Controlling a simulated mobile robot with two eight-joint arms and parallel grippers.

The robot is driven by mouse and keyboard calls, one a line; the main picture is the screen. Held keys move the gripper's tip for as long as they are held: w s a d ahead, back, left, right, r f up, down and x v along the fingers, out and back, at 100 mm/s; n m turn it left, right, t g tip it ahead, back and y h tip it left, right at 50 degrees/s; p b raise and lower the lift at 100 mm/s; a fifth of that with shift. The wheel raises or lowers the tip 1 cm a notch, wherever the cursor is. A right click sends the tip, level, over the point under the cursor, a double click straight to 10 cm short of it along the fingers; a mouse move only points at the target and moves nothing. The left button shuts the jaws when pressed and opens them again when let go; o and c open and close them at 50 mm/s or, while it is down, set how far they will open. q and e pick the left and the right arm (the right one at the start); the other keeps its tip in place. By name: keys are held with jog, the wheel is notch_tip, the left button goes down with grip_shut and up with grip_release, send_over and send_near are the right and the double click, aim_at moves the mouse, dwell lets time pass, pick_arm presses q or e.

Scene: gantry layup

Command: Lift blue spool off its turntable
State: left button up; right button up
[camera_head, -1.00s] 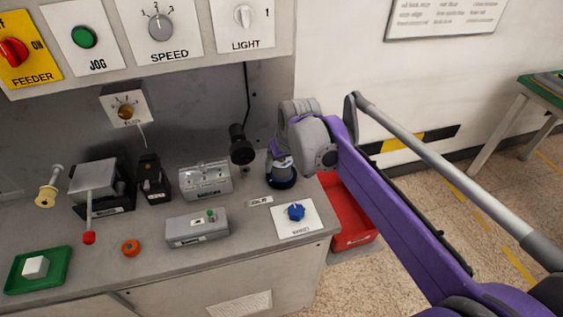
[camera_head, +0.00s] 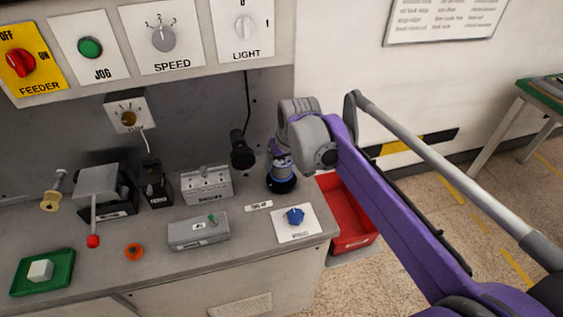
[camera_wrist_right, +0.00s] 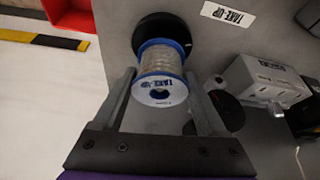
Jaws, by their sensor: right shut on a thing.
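The blue spool (camera_wrist_right: 161,62) has blue flanges and a pale wound body, with "TAKE-UP" printed on its near end face. In the right wrist view it stands between the two fingers of my right gripper (camera_wrist_right: 166,92), which is shut on it. The black round turntable (camera_wrist_right: 149,26) shows behind the spool's far flange; I cannot tell whether the two touch. In the head view my right gripper (camera_head: 278,149) reaches down over the spool (camera_head: 282,166) and partly hides it, above the dark turntable (camera_head: 282,187). My left gripper is not in view.
A blue dial on a white plate (camera_head: 296,222) lies in front. A red bin (camera_head: 346,220) is right of the bench edge.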

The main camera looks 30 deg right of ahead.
jog(key=shift+r+p, duration=2.5)
jog(key=shift+r, duration=0.7)
jog(key=shift+r+p, duration=1.45)
jog(key=shift+r, duration=0.35)
jog(key=shift+s+f, duration=0.1)
jog(key=shift+s, duration=0.05)
